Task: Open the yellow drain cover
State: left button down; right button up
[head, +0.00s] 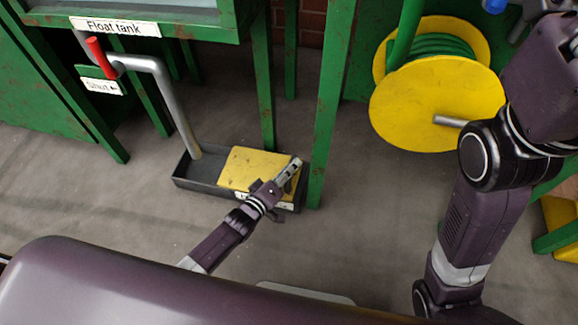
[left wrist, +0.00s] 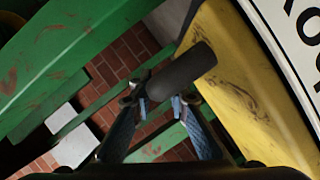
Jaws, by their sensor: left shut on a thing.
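The yellow drain cover (head: 250,165) lies over the right part of a low dark tray (head: 203,183) on the floor. It looks about flat; any slight tilt is hard to judge. My left gripper (head: 290,174) is at the cover's right end. In the left wrist view the fingers (left wrist: 162,100) are shut on a dark round handle (left wrist: 188,68) beside the yellow cover (left wrist: 235,75). The gripper hides the handle in the head view. My right arm shows at the right, but I cannot make out its gripper.
A green leg (head: 328,110) stands just right of the tray. A grey pipe (head: 172,100) with a red lever (head: 101,57) drops into the tray's left part. A yellow hose reel (head: 420,110) stands at the right. The floor in front is clear.

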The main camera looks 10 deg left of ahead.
pick_arm(q)
jog(key=c, duration=1.8)
grip_release()
jog(key=shift+c, duration=0.2)
jog(key=v, duration=1.2)
